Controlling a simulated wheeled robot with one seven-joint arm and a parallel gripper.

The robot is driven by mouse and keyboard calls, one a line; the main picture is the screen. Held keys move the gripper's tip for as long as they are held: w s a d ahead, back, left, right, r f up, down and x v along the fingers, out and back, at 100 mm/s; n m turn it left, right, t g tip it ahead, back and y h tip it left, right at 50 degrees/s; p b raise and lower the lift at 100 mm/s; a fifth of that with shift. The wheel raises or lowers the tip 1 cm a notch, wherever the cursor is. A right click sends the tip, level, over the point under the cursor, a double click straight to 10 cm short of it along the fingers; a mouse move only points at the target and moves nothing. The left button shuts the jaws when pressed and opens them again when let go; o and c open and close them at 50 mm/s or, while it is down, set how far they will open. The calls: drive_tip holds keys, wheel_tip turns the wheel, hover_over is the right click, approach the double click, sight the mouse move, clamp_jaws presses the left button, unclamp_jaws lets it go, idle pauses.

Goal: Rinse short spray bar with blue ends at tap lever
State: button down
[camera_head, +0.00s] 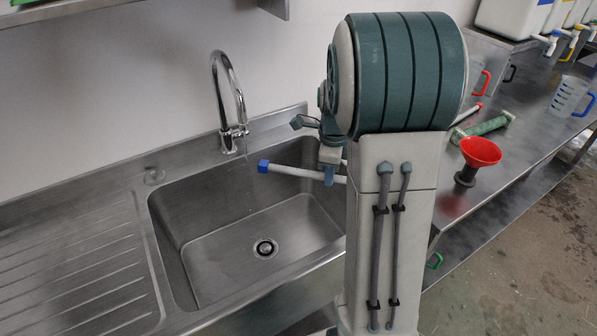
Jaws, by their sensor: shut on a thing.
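A white spray bar (293,171) with a blue end cap (263,166) is held over the back right part of the sink. My gripper (328,176) is shut on it, and the bar lies nearly level. Its right end is hidden behind my arm. The chrome tap (229,88) with its curved spout and lever (235,131) stands at the sink's back edge. The bar's blue end is right of the tap base and lower in the picture. I cannot tell whether water runs.
The steel sink basin (215,262) is empty, with a ribbed drainboard (65,270) at left. On the right counter are a red funnel (480,151), a green bar (484,127), a red-ended bar (467,114), a blue-handled jug (568,95) and a red-handled jug (475,76).

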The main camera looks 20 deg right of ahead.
drive_tip(key=shift+s+d+r+p, duration=0.65)
drive_tip(key=shift+d+r+p, duration=0.05)
drive_tip(key=shift+d+r, duration=0.3)
drive_tip(key=shift+s+d+r+p, duration=0.65)
drive_tip(key=shift+d+r, duration=0.3)
drive_tip(key=shift+s+d+r, duration=0.1)
drive_tip(key=shift+d, duration=0.05)
